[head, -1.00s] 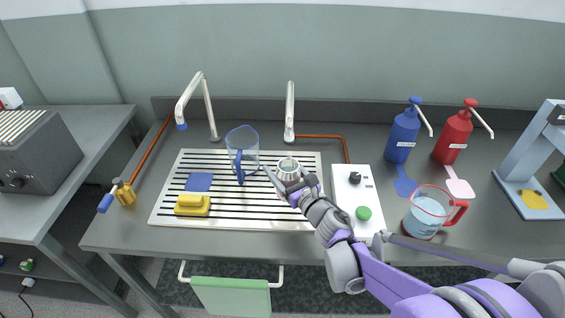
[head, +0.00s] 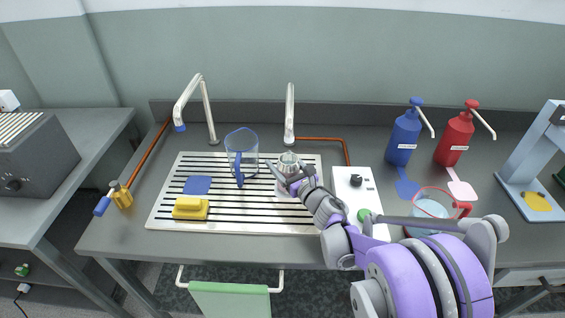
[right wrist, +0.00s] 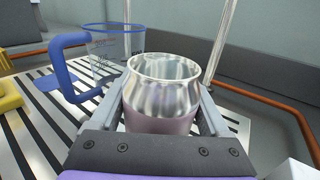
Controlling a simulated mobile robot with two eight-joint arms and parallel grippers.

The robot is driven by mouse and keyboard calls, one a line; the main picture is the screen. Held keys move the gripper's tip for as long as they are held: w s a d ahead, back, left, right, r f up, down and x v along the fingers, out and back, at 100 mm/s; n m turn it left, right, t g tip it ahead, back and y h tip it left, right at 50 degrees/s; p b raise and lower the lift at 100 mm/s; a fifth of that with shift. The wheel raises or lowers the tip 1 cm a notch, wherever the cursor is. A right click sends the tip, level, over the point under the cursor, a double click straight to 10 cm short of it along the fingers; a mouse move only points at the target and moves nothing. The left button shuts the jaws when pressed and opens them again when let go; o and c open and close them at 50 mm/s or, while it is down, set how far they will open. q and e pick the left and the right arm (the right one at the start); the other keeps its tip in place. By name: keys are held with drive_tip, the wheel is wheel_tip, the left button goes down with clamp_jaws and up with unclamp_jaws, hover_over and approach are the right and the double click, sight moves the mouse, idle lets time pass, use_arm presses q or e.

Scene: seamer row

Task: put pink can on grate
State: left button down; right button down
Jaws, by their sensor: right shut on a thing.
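The pink can (right wrist: 160,108) has a bare silver neck and an open top. My right gripper (right wrist: 161,112) is shut around its body, with a finger on each side. In the head view the can (head: 289,161) stands upright in my right gripper (head: 287,175), over the right part of the slatted grate (head: 235,225). My gripper hides most of its lower part, so I cannot tell whether its base touches the grate. My left gripper is not in view.
A clear jug with a blue handle (head: 240,158) stands on the grate, left of the can. A yellow block (head: 190,208) and a blue pad (head: 197,185) lie at its left. A white control box (head: 350,192) is close on the right. Metal spouts (head: 290,112) rise behind.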

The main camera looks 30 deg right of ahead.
drive_tip(key=shift+f, duration=0.2)
unclamp_jaws()
drive_tip(key=shift+r, duration=0.15)
drive_tip(key=shift+s+r, duration=0.1)
drive_tip(key=shift+s, duration=0.05)
drive_tip(key=s, duration=1.1)
drive_tip(key=shift+s+d+p, duration=0.2)
drive_tip(key=shift+s+p, duration=0.1)
drive_tip(key=shift+s, duration=0.05)
